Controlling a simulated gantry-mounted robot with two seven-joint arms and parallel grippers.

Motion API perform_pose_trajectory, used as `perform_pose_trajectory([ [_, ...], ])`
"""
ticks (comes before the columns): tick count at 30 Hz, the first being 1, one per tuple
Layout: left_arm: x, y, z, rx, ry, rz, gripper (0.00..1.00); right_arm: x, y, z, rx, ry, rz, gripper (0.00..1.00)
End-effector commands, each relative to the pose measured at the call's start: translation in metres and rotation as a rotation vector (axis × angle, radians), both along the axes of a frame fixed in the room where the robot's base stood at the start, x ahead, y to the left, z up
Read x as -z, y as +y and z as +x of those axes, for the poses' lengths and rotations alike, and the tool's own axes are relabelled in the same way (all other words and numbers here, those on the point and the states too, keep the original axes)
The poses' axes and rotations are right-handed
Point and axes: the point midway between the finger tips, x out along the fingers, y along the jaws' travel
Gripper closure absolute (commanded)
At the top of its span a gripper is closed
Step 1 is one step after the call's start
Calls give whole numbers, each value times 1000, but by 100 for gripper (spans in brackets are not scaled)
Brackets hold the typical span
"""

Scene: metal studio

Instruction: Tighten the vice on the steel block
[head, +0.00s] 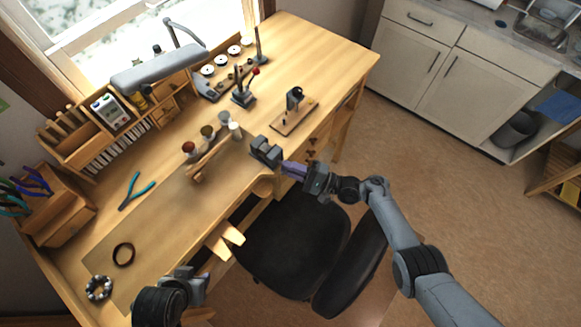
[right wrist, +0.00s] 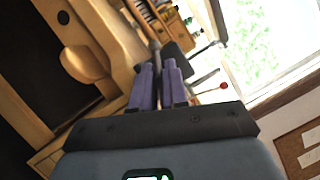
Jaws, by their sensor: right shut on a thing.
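The dark grey vice (head: 265,152) is fixed at the front edge of the wooden bench. In the right wrist view a dark part of the vice (right wrist: 178,58) shows just beyond my fingers. I cannot make out the steel block apart from the vice's jaws. My right gripper (head: 287,168), with purple fingers, is at the vice's front side. It is shut on what looks like the vice handle (right wrist: 156,46), a thin grey bar between the fingertips (right wrist: 158,68). My left gripper (head: 205,281) is low at the bench's front left, apart from the vice; its opening is unclear.
A black chair (head: 295,235) stands close below my right arm. On the bench (head: 320,55) are a small drill stand (head: 293,105), blue pliers (head: 136,192), a dark ring (head: 123,254) and a wooden rack (head: 128,120). The back right of the bench is clear.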

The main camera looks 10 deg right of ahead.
Motion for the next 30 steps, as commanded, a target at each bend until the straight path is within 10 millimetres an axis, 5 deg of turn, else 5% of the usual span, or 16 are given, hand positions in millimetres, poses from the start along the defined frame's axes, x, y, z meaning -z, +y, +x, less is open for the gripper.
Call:
perform_pose_trajectory([
  [11, 1, 0, 0, 0, 0, 0, 61, 9, -1, -3, 1, 19, -8, 100],
  [12, 1, 0, 0, 0, 0, 0, 61, 9, -1, -4, 1, 19, -8, 85],
  [18, 1, 0, 0, 0, 0, 0, 61, 7, 0, -3, -1, 14, -5, 54],
  [30, -4, 0, 0, 0, 0, 0, 61, -3, 0, -1, -1, 6, 1, 54],
])
